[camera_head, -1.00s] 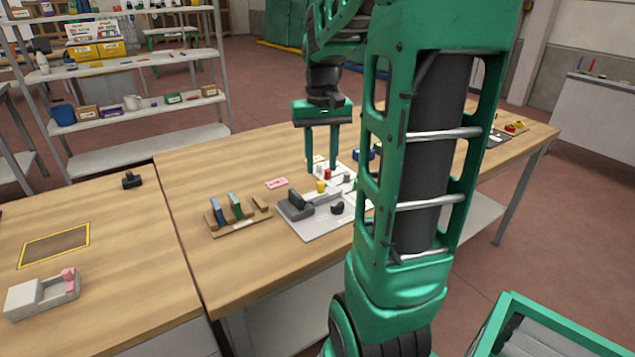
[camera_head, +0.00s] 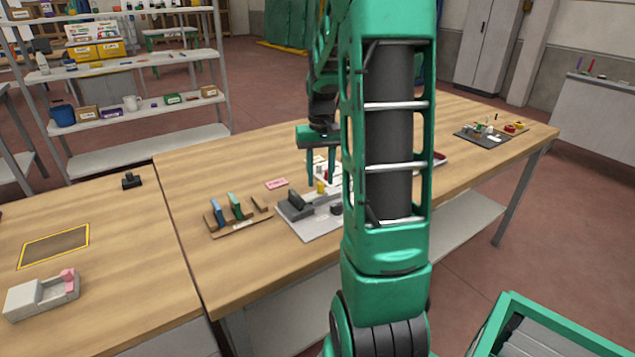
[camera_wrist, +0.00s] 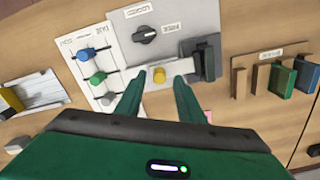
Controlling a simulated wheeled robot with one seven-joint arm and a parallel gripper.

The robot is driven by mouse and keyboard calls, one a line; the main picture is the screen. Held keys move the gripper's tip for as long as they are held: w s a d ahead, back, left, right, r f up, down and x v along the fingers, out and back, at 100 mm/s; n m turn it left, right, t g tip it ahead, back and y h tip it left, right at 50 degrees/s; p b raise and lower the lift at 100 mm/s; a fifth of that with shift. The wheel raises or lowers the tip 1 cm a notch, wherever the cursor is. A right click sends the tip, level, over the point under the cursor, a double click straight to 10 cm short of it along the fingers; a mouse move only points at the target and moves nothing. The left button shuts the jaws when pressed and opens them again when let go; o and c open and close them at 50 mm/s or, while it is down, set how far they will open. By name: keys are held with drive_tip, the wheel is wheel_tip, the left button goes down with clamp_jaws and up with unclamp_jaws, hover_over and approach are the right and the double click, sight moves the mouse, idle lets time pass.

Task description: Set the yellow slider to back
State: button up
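The yellow slider (camera_head: 320,187) is a short yellow knob on the machine's plate in the head view. In the wrist view the yellow slider (camera_wrist: 159,75) stands on a light rail that runs from a dark grey block to the white panel. My gripper (camera_wrist: 159,86) is open, with its two green fingers on either side of the yellow knob. I cannot tell whether a finger touches it. In the head view my gripper (camera_head: 321,180) points down at the knob. My arm hides part of the machine there.
In the wrist view, a white panel (camera_wrist: 88,41) carries blue, green and grey knobs beside the rail. A black rotary knob (camera_wrist: 145,34) sits on the grey plate above. The dark grey block (camera_wrist: 203,60) stands just right of my fingers. A wooden rack (camera_head: 238,226) stands left of the machine.

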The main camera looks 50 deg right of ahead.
drive_tip(key=shift+f, duration=1)
clamp_jaws()
